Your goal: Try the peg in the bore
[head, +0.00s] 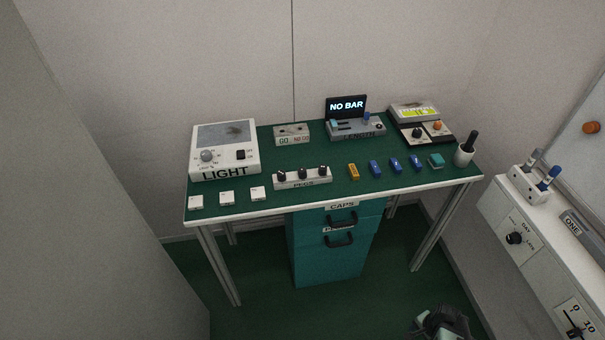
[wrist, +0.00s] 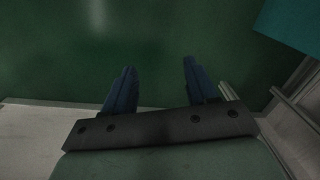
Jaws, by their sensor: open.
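A white block labelled PEGS (head: 303,183) sits at the front middle of the green table, with several dark-topped pegs standing in it. Behind it is a small grey block marked GO and NO GO (head: 291,140). A yellow piece (head: 353,172) and several blue pieces (head: 375,169) lie in a row to the right of the pegs; I cannot tell which thing has the bore. My gripper (wrist: 158,75) is open and empty in the wrist view, above green floor. In the head view part of my arm shows at the bottom right, away from the table.
The green table (head: 270,160) also holds a LIGHT box (head: 225,170), several white tiles (head: 227,198), a NO BAR display (head: 346,106) on a LENGTH device, a gauge box (head: 415,113) and a pen cup (head: 463,156). Teal drawers (head: 330,265) stand below. A white side cabinet (head: 560,240) is at right.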

